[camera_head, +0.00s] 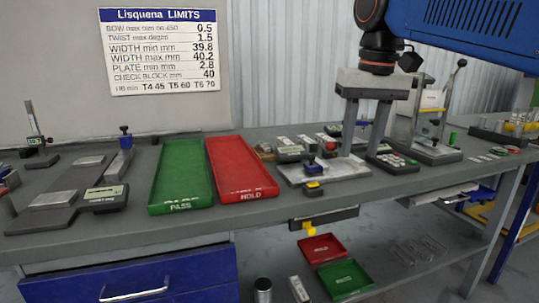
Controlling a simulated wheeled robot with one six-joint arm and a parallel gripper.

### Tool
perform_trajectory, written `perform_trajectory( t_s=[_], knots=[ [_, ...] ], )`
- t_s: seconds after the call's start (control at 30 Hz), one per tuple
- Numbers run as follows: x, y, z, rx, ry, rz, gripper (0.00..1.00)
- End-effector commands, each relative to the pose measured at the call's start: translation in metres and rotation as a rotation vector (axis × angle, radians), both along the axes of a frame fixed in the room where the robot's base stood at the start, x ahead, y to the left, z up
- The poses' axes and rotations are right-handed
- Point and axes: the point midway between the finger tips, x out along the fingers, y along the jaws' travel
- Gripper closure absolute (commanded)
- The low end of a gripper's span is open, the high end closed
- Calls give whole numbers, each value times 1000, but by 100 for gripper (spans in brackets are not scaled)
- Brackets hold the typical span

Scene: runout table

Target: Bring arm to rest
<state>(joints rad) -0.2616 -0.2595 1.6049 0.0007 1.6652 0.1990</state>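My arm comes in from the upper right as a blue link (465,28) with a dark wrist (378,50) hanging below it. My gripper (363,152) points down from the wrist, with a grey crossbar and two long fingers set apart. Background shows between the fingers, and I see nothing held there. The fingertips overlap the back right of a light metal plate fixture (335,170) in the picture. I cannot tell whether they touch anything.
A green PASS tray (182,172) and a red HOLD tray (243,168) lie left of my gripper, seemingly empty. A lever stand (436,125) is close on the right. Gauges (105,196) and small blocks crowd the bench (150,240). Small trays (342,278) lie below.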

Motion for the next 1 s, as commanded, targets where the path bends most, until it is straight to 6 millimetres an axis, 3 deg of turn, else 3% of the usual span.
perform_trajectory(
  t_s=[0.4, 0.8, 1.0],
  knots=[
    [-67, -57, -121, 8, -124, -32, 63],
    [-136, -93, -255, -7, -242, -58, 63],
    [-157, -100, -297, -16, -277, -64, 63]
  ],
)
